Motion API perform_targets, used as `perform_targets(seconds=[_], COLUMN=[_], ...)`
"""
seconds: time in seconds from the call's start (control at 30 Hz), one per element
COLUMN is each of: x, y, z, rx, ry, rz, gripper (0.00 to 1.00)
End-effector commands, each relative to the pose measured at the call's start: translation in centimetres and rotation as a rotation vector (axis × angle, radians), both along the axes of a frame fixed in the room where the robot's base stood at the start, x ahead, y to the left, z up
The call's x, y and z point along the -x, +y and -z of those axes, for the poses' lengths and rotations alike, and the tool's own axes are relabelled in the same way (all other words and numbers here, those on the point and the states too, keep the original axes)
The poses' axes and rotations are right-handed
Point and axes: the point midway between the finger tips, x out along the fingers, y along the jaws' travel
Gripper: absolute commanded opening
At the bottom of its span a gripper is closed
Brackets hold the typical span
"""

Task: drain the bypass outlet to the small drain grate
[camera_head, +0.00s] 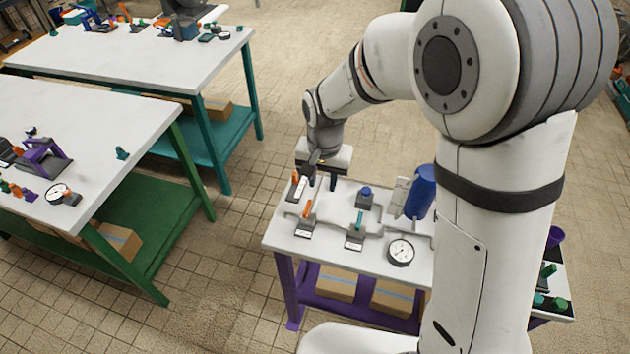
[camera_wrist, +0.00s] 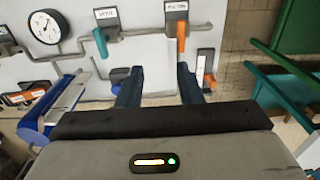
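My gripper (camera_head: 322,178) is over the far left corner of the purple-legged table. In the wrist view its two dark fingers (camera_wrist: 159,84) are wide apart with nothing between them. An orange-handled valve (camera_head: 306,209) and a teal-handled valve (camera_head: 358,222) sit on grey piping; they also show in the wrist view, orange (camera_wrist: 181,36) and teal (camera_wrist: 100,42). A second orange handle (camera_wrist: 209,80) stands beside the right finger. A blue knob (camera_wrist: 118,77) is near the left finger. Labels are too small to read surely. I cannot identify a drain grate or which fitting is the bypass outlet.
A dial gauge (camera_head: 401,251) and a blue cylinder (camera_head: 421,190) stand on the same table. Cardboard boxes (camera_head: 336,284) are on its lower shelf. A green-legged table (camera_head: 95,120) and a teal-legged table (camera_head: 150,55) stand to the left, with tiled floor between.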

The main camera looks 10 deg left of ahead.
Motion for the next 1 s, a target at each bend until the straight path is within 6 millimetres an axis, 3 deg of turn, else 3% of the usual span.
perform_targets(seconds=[0.1,0.23,0.7,1.0], x=[0.0,0.1,0.1,0.1], y=[2.6,3.7,3.8,3.8], z=[1.4,2.5,9.0,10.2], rx=[0.011,0.014,0.016,0.014], ry=[0.018,0.024,0.026,0.024], rz=[0.003,0.010,0.012,0.012], gripper=[0.33,0.33,0.33,0.33])
